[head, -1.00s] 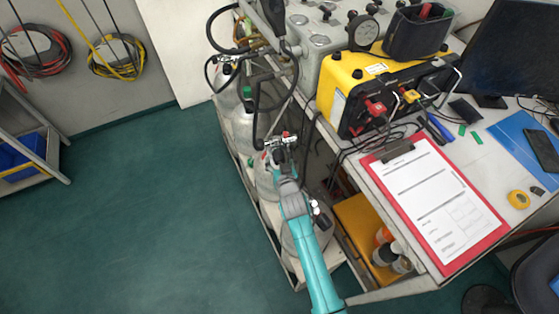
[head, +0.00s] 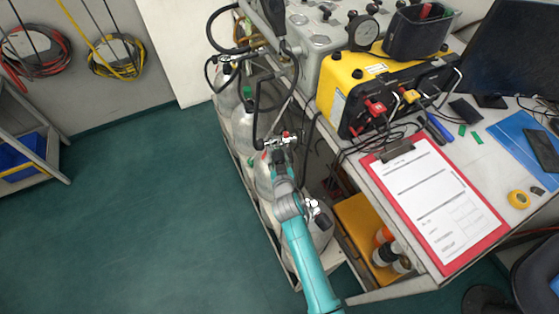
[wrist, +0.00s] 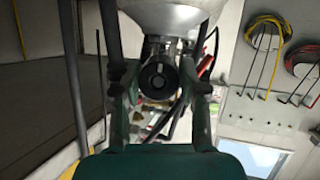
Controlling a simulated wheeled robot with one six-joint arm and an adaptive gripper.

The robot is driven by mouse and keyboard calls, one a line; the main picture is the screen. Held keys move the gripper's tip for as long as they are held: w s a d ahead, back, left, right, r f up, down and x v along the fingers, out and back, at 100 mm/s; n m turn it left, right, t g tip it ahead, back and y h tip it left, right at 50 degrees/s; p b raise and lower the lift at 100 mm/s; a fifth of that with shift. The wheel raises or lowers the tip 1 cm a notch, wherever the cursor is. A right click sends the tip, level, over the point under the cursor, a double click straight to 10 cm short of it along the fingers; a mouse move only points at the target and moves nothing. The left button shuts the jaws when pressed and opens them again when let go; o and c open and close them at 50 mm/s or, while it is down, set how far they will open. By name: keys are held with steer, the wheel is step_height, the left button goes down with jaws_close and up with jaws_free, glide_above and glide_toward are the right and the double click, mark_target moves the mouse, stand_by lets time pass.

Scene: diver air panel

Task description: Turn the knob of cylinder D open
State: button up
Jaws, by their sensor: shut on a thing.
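White gas cylinders stand in a row in a low rack; I cannot read any letter marking cylinder D. My gripper (wrist: 160,84) is shut on a round black knob (wrist: 158,80) in the wrist view, one finger on each side of it. In the head view my gripper (head: 278,158) is at the valve of the third cylinder (head: 264,178) from the back, and hides most of that knob. A metal valve body (wrist: 160,47) shows just beyond the knob. The knob's turn position cannot be read.
The front cylinder (head: 318,232) and its valve (head: 314,209) stand close beside my wrist. Black hoses (head: 257,110) hang along the cylinders. The bench holds a yellow case (head: 345,90) and a red clipboard (head: 436,206). Floor (head: 140,210) on the left is clear.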

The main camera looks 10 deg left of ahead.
stand_by(0.3)
steer(key=o, duration=1.1)
steer(key=shift+o, duration=0.2)
steer(key=v, duration=1.2)
steer(key=shift+a, duration=0.15)
steer(key=shift+s, duration=0.15)
